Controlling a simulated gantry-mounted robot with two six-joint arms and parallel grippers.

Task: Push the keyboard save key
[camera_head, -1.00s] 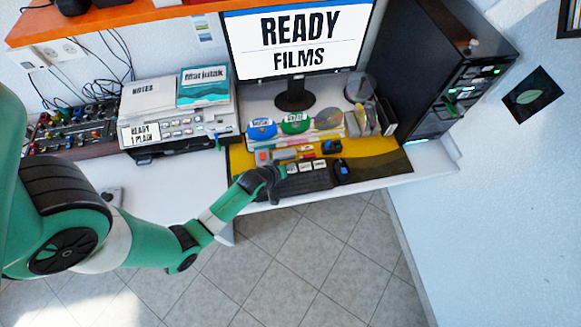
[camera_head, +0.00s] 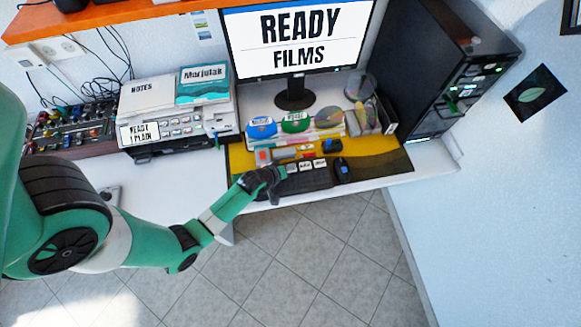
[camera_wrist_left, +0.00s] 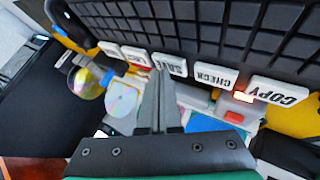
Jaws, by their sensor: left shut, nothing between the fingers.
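The black keyboard (camera_head: 310,181) lies at the desk's front edge, with a row of large white labelled keys along its far side. In the left wrist view the keyboard (camera_wrist_left: 215,28) fills the top, and its labels appear upside down. The save key (camera_wrist_left: 171,64) sits between the CHECK key (camera_wrist_left: 215,75) and another white key. My left gripper (camera_head: 283,172) is shut and empty at the keyboard's left end. In the wrist view its fingertips (camera_wrist_left: 160,72) are right at the save key and overlap its edge; I cannot tell whether they touch it. My right gripper is out of view.
A dark mouse (camera_head: 342,167) lies right of the keyboard on a yellow and dark mat (camera_head: 390,160). Behind stand disc holders, a monitor (camera_head: 293,47) reading READY FILMS, and a black tower (camera_head: 440,70). A printer (camera_head: 180,130) stands to the left.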

